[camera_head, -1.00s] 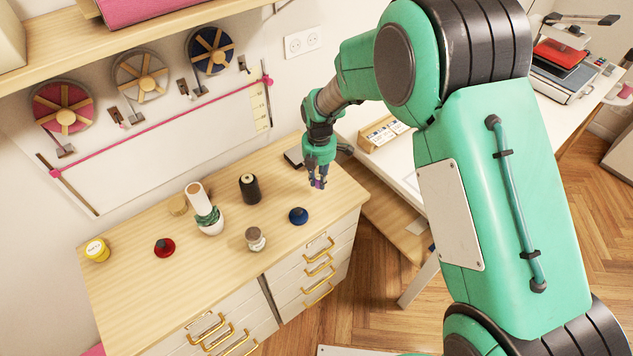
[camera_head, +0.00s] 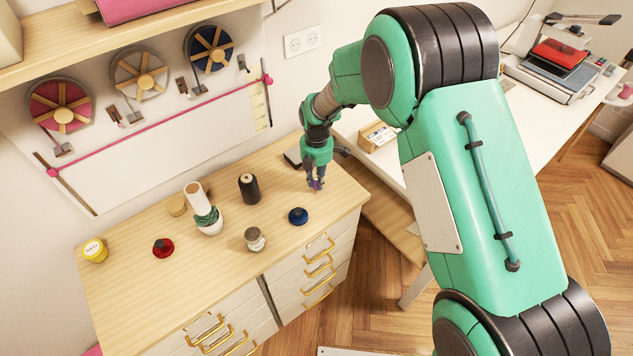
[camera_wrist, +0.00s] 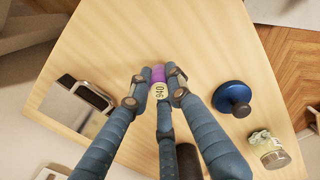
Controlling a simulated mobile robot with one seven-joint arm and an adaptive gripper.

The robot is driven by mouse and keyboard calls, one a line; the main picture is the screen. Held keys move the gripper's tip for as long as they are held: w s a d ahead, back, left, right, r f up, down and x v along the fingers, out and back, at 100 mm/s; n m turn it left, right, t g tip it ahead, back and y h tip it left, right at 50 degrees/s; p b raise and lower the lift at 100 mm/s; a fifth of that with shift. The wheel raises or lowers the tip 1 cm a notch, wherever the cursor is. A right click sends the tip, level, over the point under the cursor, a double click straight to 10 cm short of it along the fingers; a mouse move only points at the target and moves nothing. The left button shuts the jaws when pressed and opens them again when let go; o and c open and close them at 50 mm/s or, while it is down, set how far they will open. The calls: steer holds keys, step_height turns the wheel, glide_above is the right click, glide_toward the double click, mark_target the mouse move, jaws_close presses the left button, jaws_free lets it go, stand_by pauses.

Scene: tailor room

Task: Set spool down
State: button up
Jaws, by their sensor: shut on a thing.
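My gripper (camera_head: 317,185) is shut on a small purple spool (camera_wrist: 158,75), at the right end of the wooden cabinet top (camera_head: 128,287). In the wrist view the spool sits between the fingertips, with a pale label reading "940" facing the camera. In the head view only a small bit of purple shows below the fingers. I cannot tell whether the spool touches the wood.
A blue pincushion-like knob (camera_head: 298,216) stands nearby, with a small jar (camera_head: 255,239) and a black thread cone (camera_head: 249,188) to its left. A red knob (camera_head: 163,248) and yellow tin (camera_head: 95,251) are farther left. A dark device (camera_wrist: 85,95) lies close to my gripper.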

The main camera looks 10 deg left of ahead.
steer(key=shift+f, duration=0.25)
steer(key=o, duration=0.8)
step_height(320, 180, up, 12)
steer(key=shift+r+p, duration=0.1)
steer(key=shift+p, duration=0.95)
